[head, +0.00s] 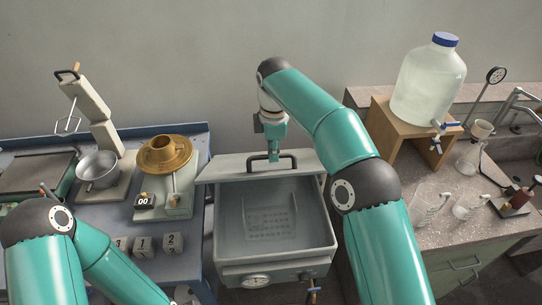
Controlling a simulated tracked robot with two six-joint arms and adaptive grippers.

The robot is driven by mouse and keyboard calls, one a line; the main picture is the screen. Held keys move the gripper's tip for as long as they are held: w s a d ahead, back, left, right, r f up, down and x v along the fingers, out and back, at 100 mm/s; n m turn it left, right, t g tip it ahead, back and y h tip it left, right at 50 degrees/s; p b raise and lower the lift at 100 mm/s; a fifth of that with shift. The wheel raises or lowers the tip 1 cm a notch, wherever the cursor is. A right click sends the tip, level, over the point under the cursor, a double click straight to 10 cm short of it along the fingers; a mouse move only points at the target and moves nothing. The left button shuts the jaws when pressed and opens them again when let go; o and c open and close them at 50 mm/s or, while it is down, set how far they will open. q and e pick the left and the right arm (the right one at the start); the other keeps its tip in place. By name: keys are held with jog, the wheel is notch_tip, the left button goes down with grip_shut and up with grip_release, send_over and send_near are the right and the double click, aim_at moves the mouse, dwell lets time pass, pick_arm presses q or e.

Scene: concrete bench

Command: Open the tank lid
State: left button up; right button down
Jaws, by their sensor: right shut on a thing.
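The grey tank (223,243) stands in the middle, with its inside and a perforated plate on its floor in plain view. Its pale lid (228,168) is at the tank's back edge, clear of most of the opening. A black bar handle (289,158) is on the lid. My right gripper (273,155) reaches down from above and is shut on this handle. My right arm arches over the tank's right side. My left arm is at the lower left, and its gripper is out of the picture.
A gauge (256,281) and a tap (311,290) are on the tank's front. The blue bench (190,238) at left holds a brass bowl (165,154), a metal pot (98,170) and number blocks (143,246). A large water bottle (428,82) and glassware stand on the right counter.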

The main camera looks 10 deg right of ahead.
jog(key=shift+w+d+f, duration=0.15)
jog(key=shift+w+f, duration=0.05)
jog(key=shift+f, duration=0.1)
